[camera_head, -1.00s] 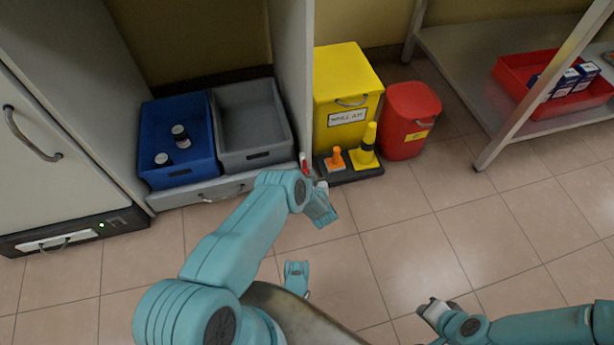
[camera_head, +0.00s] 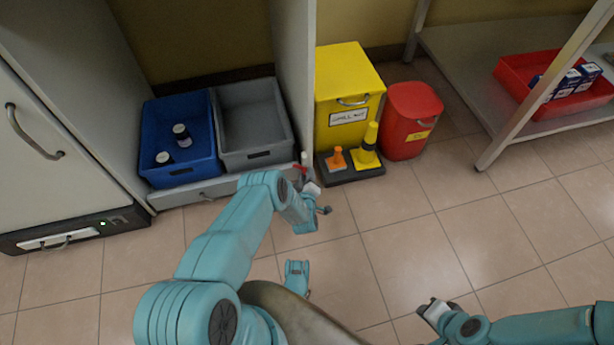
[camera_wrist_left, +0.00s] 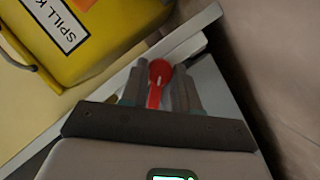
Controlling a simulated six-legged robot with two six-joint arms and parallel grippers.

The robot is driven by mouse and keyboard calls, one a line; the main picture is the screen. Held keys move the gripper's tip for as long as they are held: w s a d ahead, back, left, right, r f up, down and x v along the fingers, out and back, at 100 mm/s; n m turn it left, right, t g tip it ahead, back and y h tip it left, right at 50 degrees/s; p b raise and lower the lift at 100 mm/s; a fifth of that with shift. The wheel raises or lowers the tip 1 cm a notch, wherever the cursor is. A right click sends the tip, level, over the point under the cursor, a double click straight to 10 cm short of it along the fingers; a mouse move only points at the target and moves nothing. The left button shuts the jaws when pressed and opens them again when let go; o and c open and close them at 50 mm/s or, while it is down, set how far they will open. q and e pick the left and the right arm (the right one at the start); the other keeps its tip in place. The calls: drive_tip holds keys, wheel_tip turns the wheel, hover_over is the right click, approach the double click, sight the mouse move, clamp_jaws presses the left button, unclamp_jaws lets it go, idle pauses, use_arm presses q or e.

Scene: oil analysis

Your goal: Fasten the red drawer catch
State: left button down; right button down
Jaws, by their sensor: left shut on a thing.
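The red drawer catch (camera_head: 300,168) is on the front edge of the cabinet side panel, at the right end of the low grey drawer (camera_head: 180,196). In the left wrist view the catch (camera_wrist_left: 157,82) shows its round red head with a pale mark, and its lever runs down between my fingers. My left gripper (camera_head: 306,181) is at the catch and shut on it; the fingers (camera_wrist_left: 160,95) stand on either side of the red lever. My right gripper (camera_head: 435,308) hangs above the floor at the lower right, away from the catch; its jaw opening is unclear.
A blue bin (camera_head: 148,135) with two dark bottles and a grey bin (camera_head: 258,156) stand above the drawer. Right of the panel are a yellow spill box (camera_head: 345,85), small cones on a dark base (camera_head: 350,178) and a red bin (camera_head: 408,120). The tiled floor in front is clear.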

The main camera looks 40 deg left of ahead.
use_arm(q)
drive_tip(key=n+t, duration=0.1)
drive_tip(key=n, duration=0.1)
drive_tip(key=n+t, duration=0.1)
drive_tip(key=n, duration=0.1)
drive_tip(key=n+t, duration=0.1)
drive_tip(key=n, duration=0.2)
drive_tip(key=shift+s+f, duration=0.15)
drive_tip(key=shift+f, duration=0.2)
drive_tip(key=shift+n+t, duration=0.3)
drive_tip(key=c, duration=0.8)
unclamp_jaws()
drive_tip(key=shift+s, duration=0.1)
